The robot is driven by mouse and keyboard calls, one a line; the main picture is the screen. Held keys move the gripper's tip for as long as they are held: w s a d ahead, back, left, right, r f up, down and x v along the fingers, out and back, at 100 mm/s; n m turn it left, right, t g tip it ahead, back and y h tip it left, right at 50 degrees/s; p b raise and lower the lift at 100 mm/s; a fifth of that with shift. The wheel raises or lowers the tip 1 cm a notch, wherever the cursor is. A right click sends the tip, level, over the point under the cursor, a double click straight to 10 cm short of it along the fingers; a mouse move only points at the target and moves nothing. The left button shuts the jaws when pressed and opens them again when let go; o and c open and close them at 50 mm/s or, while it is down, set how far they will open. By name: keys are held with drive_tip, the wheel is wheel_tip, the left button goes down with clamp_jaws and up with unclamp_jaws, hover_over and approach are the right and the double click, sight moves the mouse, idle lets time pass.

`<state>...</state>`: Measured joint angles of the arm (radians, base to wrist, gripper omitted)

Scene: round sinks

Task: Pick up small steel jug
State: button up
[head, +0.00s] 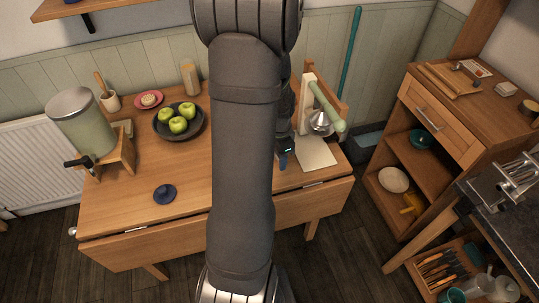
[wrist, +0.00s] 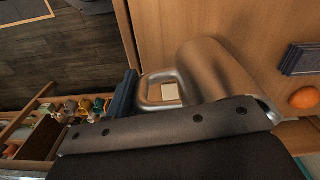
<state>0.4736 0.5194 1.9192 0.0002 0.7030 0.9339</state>
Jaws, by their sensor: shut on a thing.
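The small steel jug (wrist: 215,72) shows in the wrist view, a shiny rounded body with a squared loop handle (wrist: 142,92) on its left. It lies right at my gripper, and the dark gripper housing covers its lower part. One blue finger (wrist: 124,98) stands beside the handle; the other finger is hidden. My gripper (head: 284,157) is shut on the jug. In the head view it is over the wooden table, just right of my arm, which hides the jug there. I cannot tell whether the jug touches the table.
An orange (wrist: 303,98) lies beyond the jug.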

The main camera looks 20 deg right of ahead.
drive_tip(key=s+d+r, duration=0.3)
drive_tip(key=s, duration=0.1)
drive_tip(key=shift+d, duration=0.2)
idle(0.3)
drive_tip(key=shift+r, duration=0.1)
idle(0.7)
drive_tip(key=w+a+f+n, duration=0.1)
drive_tip(key=f+n, duration=0.1)
drive_tip(key=n, duration=0.2)
drive_tip(key=w+f+n, duration=0.2)
drive_tip(key=f+n, duration=0.1)
drive_tip(key=w+a+f+n, duration=0.1)
drive_tip(key=w+f+n, duration=0.1)
drive_tip(key=n, duration=0.2)
drive_tip(key=shift+w+a+f+n, duration=0.15)
drive_tip(key=shift+a+n, duration=0.15)
drive_tip(key=shift+a, duration=0.05)
drive_tip(key=shift+w+a+f+n, duration=0.3)
drive_tip(key=shift+f+n, duration=0.25)
drive_tip(key=shift+n, duration=0.35)
drive_tip(key=shift+w+a+f+n, duration=0.2)
drive_tip(key=shift+w+f+n, duration=0.25)
drive_tip(key=shift+n, duration=0.45)
drive_tip(key=shift+s+a, duration=0.1)
